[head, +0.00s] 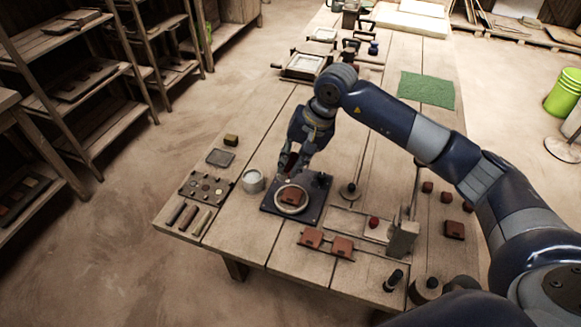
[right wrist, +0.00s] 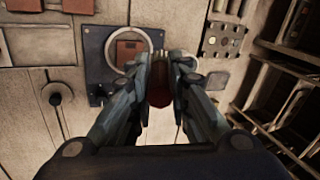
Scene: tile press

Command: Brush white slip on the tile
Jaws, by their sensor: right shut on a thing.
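A red-brown tile (head: 291,196) lies inside a pale ring on a dark square plate (head: 270,206) on the table. The tile (right wrist: 127,50), ring and plate (right wrist: 96,45) also show in the right wrist view. My right gripper (head: 294,165) is above the back edge of the plate, pointing down. My left gripper is not in view.
A tray of small discs (head: 206,189) and several short rods lie at the left table edge. Red-brown blocks (head: 342,247) sit in front of the plate. A thin post on a round base (head: 349,193) stands to the right. A green mat (head: 427,89) lies further back.

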